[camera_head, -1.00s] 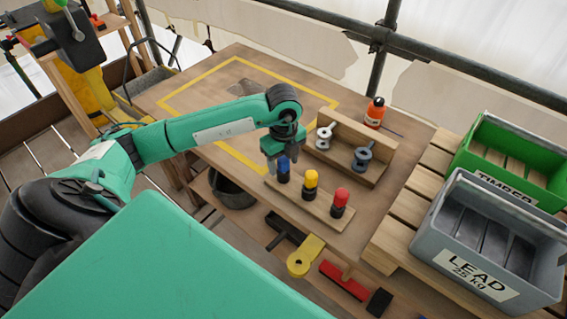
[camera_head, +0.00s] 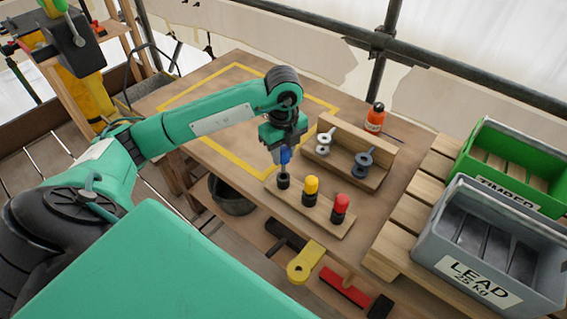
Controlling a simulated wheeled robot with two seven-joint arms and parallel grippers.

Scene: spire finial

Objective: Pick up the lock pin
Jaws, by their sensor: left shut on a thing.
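My left gripper (camera_head: 284,150) is shut on a blue pin (camera_head: 285,157). It holds the pin upright, just above a black socket (camera_head: 283,182) at the left end of a wooden strip (camera_head: 325,216). The pin's lower end is too small to make out. A yellow-topped piece (camera_head: 310,186) and a red-topped piece (camera_head: 341,204) stand in black sockets on the same strip. No label shows which piece is the lock pin. My right gripper is not in view.
A wooden holder (camera_head: 376,142) with two grey spool-like parts stands behind the strip, with an orange bottle (camera_head: 375,118) beyond. A grey LEAD crate (camera_head: 440,238) and green TIMBER crate (camera_head: 478,140) stand at right.

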